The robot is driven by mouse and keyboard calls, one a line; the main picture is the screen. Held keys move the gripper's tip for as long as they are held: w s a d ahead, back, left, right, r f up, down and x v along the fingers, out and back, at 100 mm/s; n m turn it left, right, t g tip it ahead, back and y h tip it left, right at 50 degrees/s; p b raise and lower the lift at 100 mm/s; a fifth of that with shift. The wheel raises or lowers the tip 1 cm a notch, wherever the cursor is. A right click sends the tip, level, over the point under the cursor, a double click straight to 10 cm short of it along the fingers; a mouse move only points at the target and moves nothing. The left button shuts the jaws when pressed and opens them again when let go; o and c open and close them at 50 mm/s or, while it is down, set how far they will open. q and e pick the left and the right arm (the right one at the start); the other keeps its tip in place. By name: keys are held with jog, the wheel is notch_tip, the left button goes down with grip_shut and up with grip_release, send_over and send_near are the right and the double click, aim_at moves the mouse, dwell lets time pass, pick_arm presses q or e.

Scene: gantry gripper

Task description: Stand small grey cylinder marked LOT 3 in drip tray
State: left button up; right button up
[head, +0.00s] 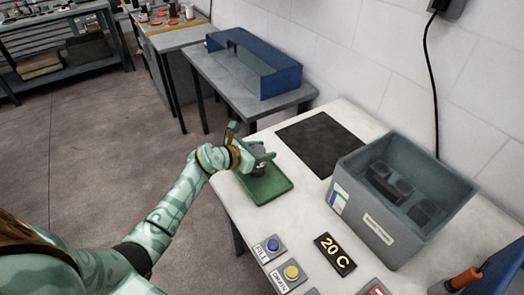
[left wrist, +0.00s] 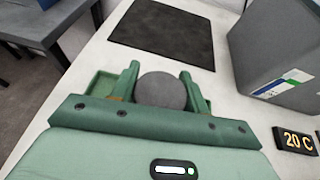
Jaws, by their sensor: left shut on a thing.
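The small grey cylinder shows in the left wrist view (left wrist: 161,90) as a round grey end between my fingers. My left gripper (left wrist: 158,86) is shut on it. In the head view my left gripper (head: 258,160) is over the green drip tray (head: 270,192) at the left edge of the white table. The tray also shows in the left wrist view (left wrist: 103,84), partly hidden behind the gripper. I cannot tell whether the cylinder touches the tray floor. No LOT 3 marking is readable. My right gripper is not in view.
A dark mat (head: 320,143) lies behind the tray. A grey bin (head: 374,231) with dark items inside stands to the right. A 20 C sign (head: 335,254), a blue button (head: 273,244) and a yellow button (head: 291,272) are in front. A blue open box (head: 282,82) is on another table.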

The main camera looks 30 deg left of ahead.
pick_arm(q)
jog(key=shift+f, duration=0.15)
jog(key=o, duration=1.3)
jog(key=shift+r, duration=0.25)
jog(key=p+v, duration=0.3)
jog(key=v, duration=0.9)
